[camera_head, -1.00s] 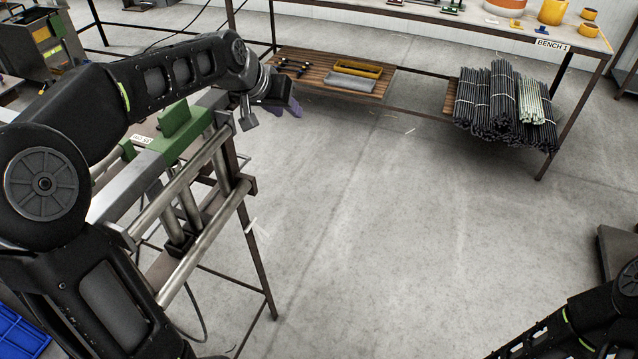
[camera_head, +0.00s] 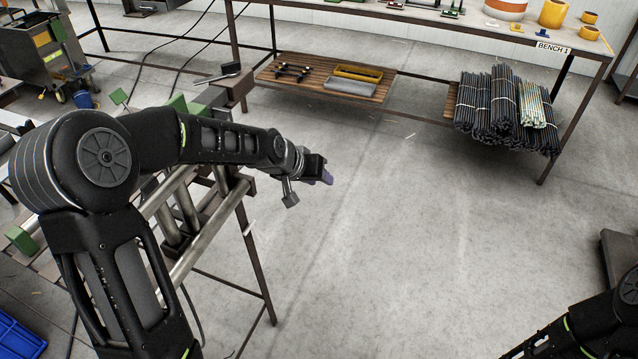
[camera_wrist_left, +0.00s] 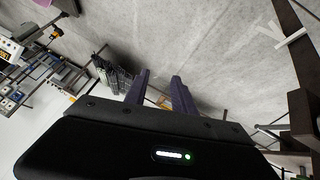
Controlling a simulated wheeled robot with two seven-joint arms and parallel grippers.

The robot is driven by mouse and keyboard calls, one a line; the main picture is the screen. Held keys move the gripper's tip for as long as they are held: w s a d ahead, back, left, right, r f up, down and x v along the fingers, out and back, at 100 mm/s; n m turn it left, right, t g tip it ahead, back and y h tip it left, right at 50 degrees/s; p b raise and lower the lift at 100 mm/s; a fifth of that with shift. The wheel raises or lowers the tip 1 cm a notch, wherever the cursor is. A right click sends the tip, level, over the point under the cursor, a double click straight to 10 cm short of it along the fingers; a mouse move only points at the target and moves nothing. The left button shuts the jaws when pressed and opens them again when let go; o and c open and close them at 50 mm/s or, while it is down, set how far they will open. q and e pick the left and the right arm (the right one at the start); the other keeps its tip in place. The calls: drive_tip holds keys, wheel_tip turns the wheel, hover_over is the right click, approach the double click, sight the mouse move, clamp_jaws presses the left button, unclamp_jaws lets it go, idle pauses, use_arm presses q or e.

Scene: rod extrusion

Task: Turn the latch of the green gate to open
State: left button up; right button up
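My left gripper (camera_head: 326,177) is out over open floor, to the right of the metal rod frame (camera_head: 205,235). In the left wrist view its two purple fingers (camera_wrist_left: 158,80) stand apart with nothing between them. Green parts of the machine (camera_head: 178,103) show just behind my left arm, which hides most of the gate area. I cannot tell which of them is the gate or how its latch stands. A grey lever-like piece (camera_head: 218,77) sits on a brown block behind the arm. My right arm shows at the bottom right; its gripper is out of view.
Bench 1 (camera_head: 480,18) stands at the back, with bundled dark rods (camera_head: 487,103) and yellow and grey trays (camera_head: 352,85) on its lower shelf. A blue crate (camera_head: 18,335) is at the bottom left. The middle floor is clear.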

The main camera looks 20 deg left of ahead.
use_arm(q)
drive_tip(key=shift+s+d+f, duration=0.1)
drive_tip(key=shift+d+f, duration=0.1)
drive_tip(key=shift+f, duration=0.25)
